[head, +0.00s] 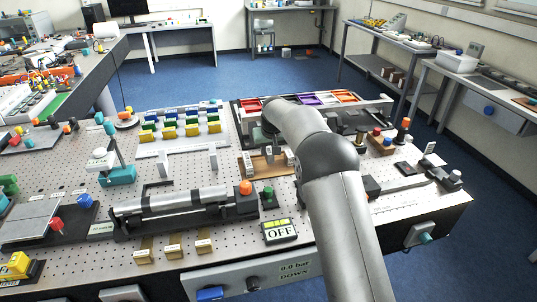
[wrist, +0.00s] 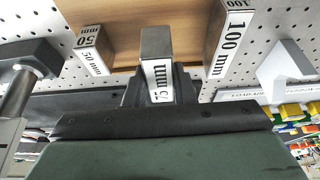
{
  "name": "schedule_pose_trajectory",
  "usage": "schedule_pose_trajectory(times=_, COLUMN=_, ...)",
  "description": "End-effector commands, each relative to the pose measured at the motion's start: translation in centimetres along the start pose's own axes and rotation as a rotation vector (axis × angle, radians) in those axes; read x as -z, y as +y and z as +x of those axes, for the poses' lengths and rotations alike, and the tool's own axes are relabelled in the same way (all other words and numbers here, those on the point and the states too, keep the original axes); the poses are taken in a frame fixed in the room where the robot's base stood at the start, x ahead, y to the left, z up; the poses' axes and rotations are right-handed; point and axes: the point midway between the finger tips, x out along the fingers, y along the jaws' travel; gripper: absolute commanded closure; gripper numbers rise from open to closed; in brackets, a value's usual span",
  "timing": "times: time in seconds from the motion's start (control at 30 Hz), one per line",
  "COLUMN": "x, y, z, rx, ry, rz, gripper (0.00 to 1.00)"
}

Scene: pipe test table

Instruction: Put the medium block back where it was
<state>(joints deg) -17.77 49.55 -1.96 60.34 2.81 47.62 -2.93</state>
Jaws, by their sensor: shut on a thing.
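The medium block, a metal block labelled 75 mm (wrist: 156,45), is in the middle of the wrist view, between the two dark fingers of my gripper (wrist: 160,88). My gripper is shut on it. A shorter block labelled 50 mm (wrist: 92,50) is to its left and a longer block labelled 100 mm (wrist: 229,42) to its right, both apart from it. The wooden base (wrist: 120,25) is behind the blocks; it also shows in the head view (head: 259,168). I cannot tell whether the medium block touches the base.
A pegboard table (head: 225,150) carries the setup. A compartment tray (head: 318,98) lies behind my arm, and blue, green and yellow blocks (head: 180,125) stand to the left. A cylinder rig (head: 170,203) and an OFF display (head: 280,232) are in front.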

Motion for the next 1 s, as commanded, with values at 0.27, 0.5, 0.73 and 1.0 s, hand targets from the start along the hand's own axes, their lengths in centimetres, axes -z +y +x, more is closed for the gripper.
schedule_pose_trajectory(times=0.27, x=-0.9, y=0.1, z=3.1, rx=-0.001, ry=-0.001, rz=0.0, gripper=1.0)
schedule_pose_trajectory(times=0.5, x=-0.9, y=0.1, z=3.4, rx=-0.001, ry=0.002, rz=-0.001, gripper=1.0)
schedule_pose_trajectory(times=0.73, x=-1.1, y=0.1, z=3.7, rx=0.0, ry=0.0, rz=0.0, gripper=0.57)
schedule_pose_trajectory(times=1.0, x=-1.1, y=0.1, z=3.7, rx=0.0, ry=0.0, rz=0.0, gripper=0.55)
